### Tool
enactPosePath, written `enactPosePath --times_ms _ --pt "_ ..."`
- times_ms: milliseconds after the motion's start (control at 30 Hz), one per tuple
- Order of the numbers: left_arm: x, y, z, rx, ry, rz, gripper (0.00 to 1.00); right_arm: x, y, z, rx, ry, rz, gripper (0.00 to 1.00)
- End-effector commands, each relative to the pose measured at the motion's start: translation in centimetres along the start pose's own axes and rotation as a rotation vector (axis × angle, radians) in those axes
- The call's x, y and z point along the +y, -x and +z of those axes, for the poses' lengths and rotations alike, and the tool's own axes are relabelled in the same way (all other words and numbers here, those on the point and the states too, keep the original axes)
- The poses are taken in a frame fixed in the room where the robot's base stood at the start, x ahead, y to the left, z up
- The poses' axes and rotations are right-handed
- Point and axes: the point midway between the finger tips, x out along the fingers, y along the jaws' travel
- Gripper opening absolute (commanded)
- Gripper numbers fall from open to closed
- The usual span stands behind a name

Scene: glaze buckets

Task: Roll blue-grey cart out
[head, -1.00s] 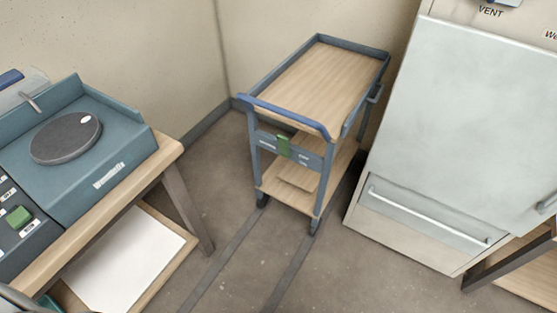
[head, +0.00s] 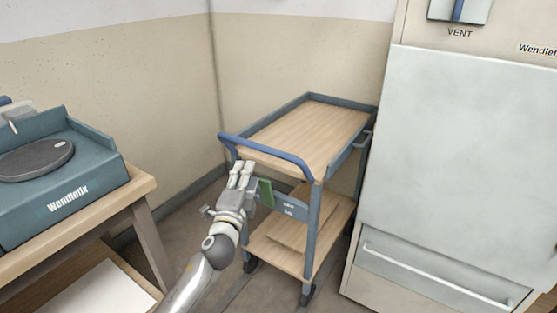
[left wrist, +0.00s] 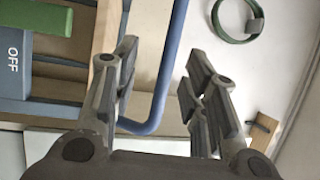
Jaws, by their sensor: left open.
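The blue-grey cart (head: 313,221) stands in the corner beside the tall kiln-like cabinet. It has wooden shelves and a blue push handle (head: 268,149) on its near end. A green lever (head: 266,193) sits on its front panel, and it also shows in the left wrist view (left wrist: 38,30) above the word OFF. My left gripper (head: 243,172) is just below the left part of the handle. In the left wrist view its open fingers (left wrist: 160,85) have the blue handle bar (left wrist: 170,65) between them, with no clear contact. My right gripper is not in view.
A wooden table (head: 141,187) with a teal wheel machine (head: 60,185) stands at the left. The white cabinet (head: 470,170) stands close to the cart's right side. Floor tracks run out from under the cart. Walls close the corner behind.

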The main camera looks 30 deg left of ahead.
Motion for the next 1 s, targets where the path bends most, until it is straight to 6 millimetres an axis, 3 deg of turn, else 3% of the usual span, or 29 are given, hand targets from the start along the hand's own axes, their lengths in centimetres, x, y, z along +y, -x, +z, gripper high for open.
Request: enactPosePath --times_ms 100,233,700,1000 --pt "-1.5 -0.3 0.0 -0.001 -0.019 -0.037 0.41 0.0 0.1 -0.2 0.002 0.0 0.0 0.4" --pt "-1.8 -1.5 -0.1 0.0 -0.019 -0.039 0.41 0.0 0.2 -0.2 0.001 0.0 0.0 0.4" --pt "-1.9 -9.2 0.0 -0.001 -0.017 -0.036 0.41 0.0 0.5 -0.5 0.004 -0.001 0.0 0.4" --pt "-1.9 -10.8 0.0 0.0 -0.016 -0.035 0.41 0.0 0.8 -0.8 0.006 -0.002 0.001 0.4"
